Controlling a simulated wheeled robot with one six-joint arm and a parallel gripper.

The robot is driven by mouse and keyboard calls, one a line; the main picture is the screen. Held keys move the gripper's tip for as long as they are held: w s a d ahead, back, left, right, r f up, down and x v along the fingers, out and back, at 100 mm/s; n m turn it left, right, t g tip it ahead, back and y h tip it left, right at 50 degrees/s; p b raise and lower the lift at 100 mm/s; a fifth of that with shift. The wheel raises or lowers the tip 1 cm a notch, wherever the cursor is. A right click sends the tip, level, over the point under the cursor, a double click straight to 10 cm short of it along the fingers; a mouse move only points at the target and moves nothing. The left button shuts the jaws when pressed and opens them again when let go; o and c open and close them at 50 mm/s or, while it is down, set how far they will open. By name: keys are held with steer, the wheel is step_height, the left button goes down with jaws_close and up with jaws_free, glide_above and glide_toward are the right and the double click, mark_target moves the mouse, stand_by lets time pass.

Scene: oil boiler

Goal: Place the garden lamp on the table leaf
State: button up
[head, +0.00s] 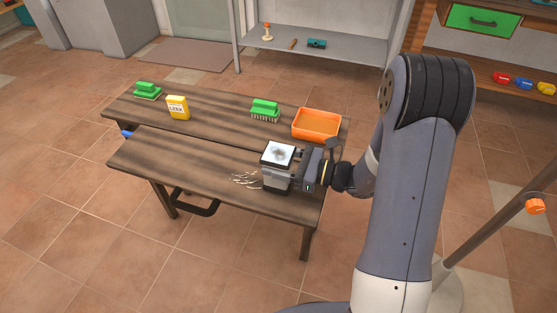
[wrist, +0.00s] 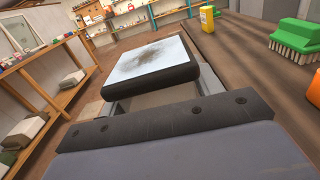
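The garden lamp (head: 280,153) is a squat block with a dark-rimmed, pale square top bearing a dark smudge. It is upright at the right end of the near table leaf (head: 190,163); whether its base touches the wood is hidden. My gripper (head: 283,178) reaches in from the right, its fingers along the lamp's sides below the cap, and looks shut on it. In the wrist view the lamp's top (wrist: 150,61) is just ahead of the gripper (wrist: 155,97); the finger contact is largely hidden.
Pale streaks (head: 245,180) mark the leaf left of the lamp. The far tabletop holds an orange tray (head: 317,125), two green brushes (head: 265,109) (head: 148,90) and a yellow container (head: 178,107). The leaf's left and middle are clear. A dark handle (head: 197,207) hangs below its front edge.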

steer(key=o, duration=0.4)
steer(key=shift+r, duration=0.15)
steer(key=v, duration=1.2)
